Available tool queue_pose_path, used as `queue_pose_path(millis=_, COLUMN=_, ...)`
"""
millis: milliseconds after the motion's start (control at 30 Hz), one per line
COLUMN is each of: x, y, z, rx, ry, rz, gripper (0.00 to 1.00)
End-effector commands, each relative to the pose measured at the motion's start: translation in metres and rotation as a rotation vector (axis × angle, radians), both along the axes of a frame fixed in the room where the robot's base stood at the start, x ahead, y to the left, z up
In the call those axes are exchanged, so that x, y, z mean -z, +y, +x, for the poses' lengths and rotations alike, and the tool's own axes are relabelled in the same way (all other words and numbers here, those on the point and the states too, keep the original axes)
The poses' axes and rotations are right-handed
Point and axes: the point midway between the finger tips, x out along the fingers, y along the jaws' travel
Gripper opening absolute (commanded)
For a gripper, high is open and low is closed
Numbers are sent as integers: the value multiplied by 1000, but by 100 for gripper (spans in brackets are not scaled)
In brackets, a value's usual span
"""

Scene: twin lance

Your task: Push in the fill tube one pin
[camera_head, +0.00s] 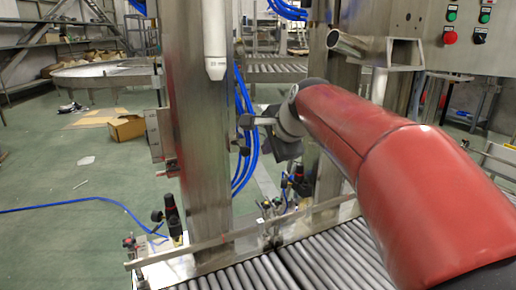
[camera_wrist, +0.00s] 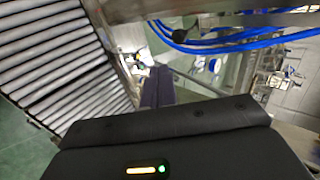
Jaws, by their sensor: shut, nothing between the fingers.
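A white fill tube (camera_head: 214,40) hangs upright in front of the left steel column in the head view, with a narrow tip at its lower end. I cannot make out its pin for certain. My gripper (camera_head: 246,121) is shut and empty, right of the left column and lower than the tube tip. It is apart from the tube. In the wrist view my dark gripper body fills the bottom, and the closed fingers (camera_wrist: 157,88) show beyond it. The tube is not clear in that view.
Steel columns (camera_head: 196,150) stand left and right of my gripper. Blue hoses (camera_head: 243,150) hang close behind it and cross the wrist view (camera_wrist: 230,42). A roller conveyor (camera_head: 330,255) lies below. A second pipe (camera_head: 345,43) and a button panel (camera_head: 465,30) are at upper right.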

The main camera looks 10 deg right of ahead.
Motion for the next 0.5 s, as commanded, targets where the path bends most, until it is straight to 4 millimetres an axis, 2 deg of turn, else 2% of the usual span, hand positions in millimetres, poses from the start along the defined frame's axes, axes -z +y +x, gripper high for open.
queue_pose_path(millis=367, x=57, y=12, z=57, rx=-3, ry=5, rz=-1, gripper=0)
queue_pose_path(millis=500, x=56, y=17, z=79, rx=-3, ry=1, rz=-2, gripper=0)
